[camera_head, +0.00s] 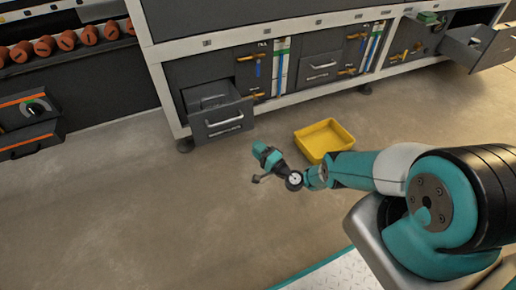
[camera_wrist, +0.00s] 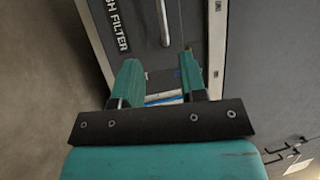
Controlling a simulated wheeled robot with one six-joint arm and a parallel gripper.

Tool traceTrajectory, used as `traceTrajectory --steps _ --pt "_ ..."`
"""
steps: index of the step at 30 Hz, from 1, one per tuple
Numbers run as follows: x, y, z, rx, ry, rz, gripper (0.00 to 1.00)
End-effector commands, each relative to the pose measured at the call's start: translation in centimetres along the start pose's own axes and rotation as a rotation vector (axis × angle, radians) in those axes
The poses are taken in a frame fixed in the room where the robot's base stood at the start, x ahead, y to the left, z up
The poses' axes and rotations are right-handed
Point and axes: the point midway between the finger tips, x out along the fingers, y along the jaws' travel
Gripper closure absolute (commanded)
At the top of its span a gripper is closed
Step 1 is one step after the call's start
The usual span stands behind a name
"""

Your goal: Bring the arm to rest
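My gripper (camera_head: 266,156) is at the end of my teal and white arm, which reaches left from the lower right over the floor in the head view. In the wrist view my gripper (camera_wrist: 160,76) has its two teal fingers apart. No held object can be made out between them, only a blue and white patch behind. The gripper is in front of the dark machine, near a pulled-out drawer (camera_head: 222,119) in the head view. Whether it touches anything cannot be told.
A yellow bin (camera_head: 324,139) stands on the floor close to my arm. Another drawer (camera_head: 480,45) is open at the far right. A dark panel with a handle (camera_wrist: 163,22) fills the top of the wrist view. The floor at lower left is clear.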

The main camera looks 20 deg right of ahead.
Motion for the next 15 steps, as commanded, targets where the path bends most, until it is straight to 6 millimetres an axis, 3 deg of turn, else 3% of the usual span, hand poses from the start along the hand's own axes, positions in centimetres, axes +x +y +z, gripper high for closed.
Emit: traceTrajectory --steps 10,13,15 --pt "0.5 -0.2 -0.1 -0.006 -0.01 0.001 0.61" --pt "2.8 -1.4 -0.3 -0.038 -0.06 0.01 0.61" --pt "5.3 -2.9 -0.3 -0.078 -0.122 0.025 0.61"
